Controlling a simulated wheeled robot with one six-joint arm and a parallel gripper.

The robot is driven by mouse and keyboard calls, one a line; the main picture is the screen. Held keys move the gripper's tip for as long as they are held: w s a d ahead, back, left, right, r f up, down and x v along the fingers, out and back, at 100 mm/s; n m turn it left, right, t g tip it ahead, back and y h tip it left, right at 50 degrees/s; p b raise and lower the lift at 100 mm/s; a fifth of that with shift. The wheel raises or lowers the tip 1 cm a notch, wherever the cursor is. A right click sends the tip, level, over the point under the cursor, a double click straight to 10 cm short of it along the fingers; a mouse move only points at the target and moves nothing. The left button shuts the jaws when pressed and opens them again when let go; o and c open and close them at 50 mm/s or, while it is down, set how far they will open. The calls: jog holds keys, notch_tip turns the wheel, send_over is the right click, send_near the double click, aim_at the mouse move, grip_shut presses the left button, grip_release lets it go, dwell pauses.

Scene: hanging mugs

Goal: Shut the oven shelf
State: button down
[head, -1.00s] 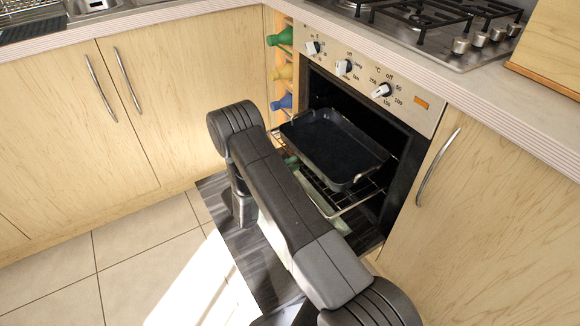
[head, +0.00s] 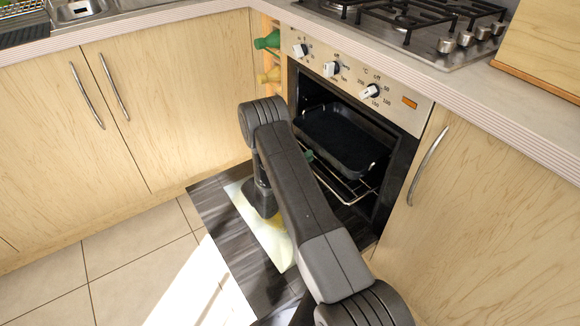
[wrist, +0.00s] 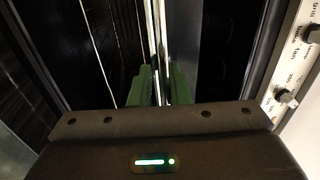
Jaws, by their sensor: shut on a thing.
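The oven shelf (head: 352,192) is a wire rack, with its front part still outside the oven opening. A dark roasting tray (head: 342,138) sits on it, mostly within the oven cavity. The oven (head: 398,180) stands open at the front. My gripper (wrist: 158,88) has green fingers closed around thin metal bars of the shelf's front in the wrist view. In the head view, only a bit of green finger (head: 309,155) shows beside my arm at the rack's left front, and most of the grip is hidden.
The oven door (head: 220,207) is folded down below the shelf, with a pale reflecting pane. Control knobs (head: 331,69) line the panel above. Tiled floor lies at lower left.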

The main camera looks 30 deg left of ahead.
aim_at(341, 140)
jog(key=x, duration=0.5)
jog(key=f+b+x, duration=0.1)
jog(key=x, duration=0.4)
jog(key=f+b+x, duration=0.1)
jog(key=x, duration=0.5)
jog(key=shift+w, duration=0.2)
jog(key=c, duration=1.5)
grip_release()
jog(key=shift+s, duration=0.1)
jog(key=shift+c, duration=0.2)
jog(key=shift+f, duration=0.1)
jog(key=shift+s+f, duration=0.1)
jog(key=shift+f, duration=0.05)
jog(key=shift+s, duration=0.1)
jog(key=p+v, duration=0.2)
jog(key=v, duration=1.1)
jog(key=shift+s+a, duration=0.2)
jog(key=shift+f, duration=0.1)
